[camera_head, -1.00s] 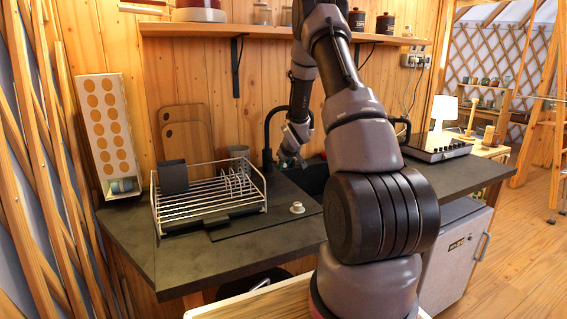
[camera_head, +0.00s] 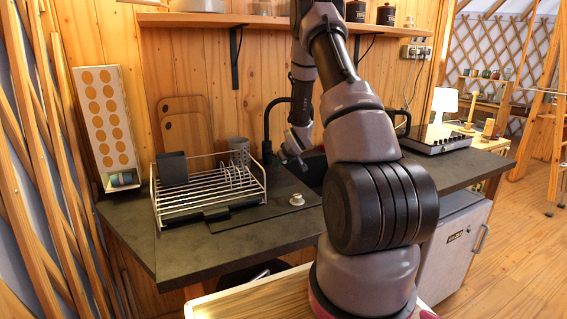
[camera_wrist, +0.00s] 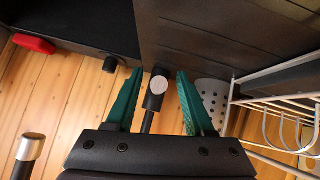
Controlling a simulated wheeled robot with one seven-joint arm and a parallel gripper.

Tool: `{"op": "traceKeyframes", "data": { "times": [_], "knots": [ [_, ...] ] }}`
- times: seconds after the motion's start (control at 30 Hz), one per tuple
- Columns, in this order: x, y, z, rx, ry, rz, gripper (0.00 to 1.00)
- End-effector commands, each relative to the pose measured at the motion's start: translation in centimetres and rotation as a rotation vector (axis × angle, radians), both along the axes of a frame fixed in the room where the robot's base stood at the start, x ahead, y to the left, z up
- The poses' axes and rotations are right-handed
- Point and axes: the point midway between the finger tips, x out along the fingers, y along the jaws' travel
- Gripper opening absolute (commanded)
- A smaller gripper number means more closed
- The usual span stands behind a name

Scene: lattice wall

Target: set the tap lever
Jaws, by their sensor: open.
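The black tap (camera_head: 267,128) stands behind the counter's sink, left of my arm in the head view. My gripper (camera_head: 287,160) is low beside the tap, partly hidden by my own wrist. In the wrist view my gripper (camera_wrist: 157,95) is open, with its two green fingers apart. A dark rod with a grey round end (camera_wrist: 158,85) shows between the fingers; it looks like part of the tap, perhaps the lever. I cannot tell whether the fingers touch it. Another dark cylinder with a pale end (camera_wrist: 31,148) is at lower left, perhaps the spout.
A wire dish rack (camera_head: 210,195) stands left of the tap, with a grey perforated cup (camera_head: 238,150) at its back; the cup shows near the right finger (camera_wrist: 212,95). A small white knob (camera_head: 297,199) sits on the counter. A red object (camera_wrist: 34,43) is at upper left.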

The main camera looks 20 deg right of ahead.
Motion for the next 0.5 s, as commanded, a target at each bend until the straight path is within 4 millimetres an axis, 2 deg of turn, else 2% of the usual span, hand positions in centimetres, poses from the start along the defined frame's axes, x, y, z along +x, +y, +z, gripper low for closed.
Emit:
{"op": "traceKeyframes", "data": {
  "times": [0.23, 0.5],
  "knots": [
    [-1.3, 0.1, 1.3, -0.001, -0.001, -0.001, 0.53],
    [-5.4, 0.7, 5.0, -0.001, -0.002, 0.000, 0.53]
  ]
}}
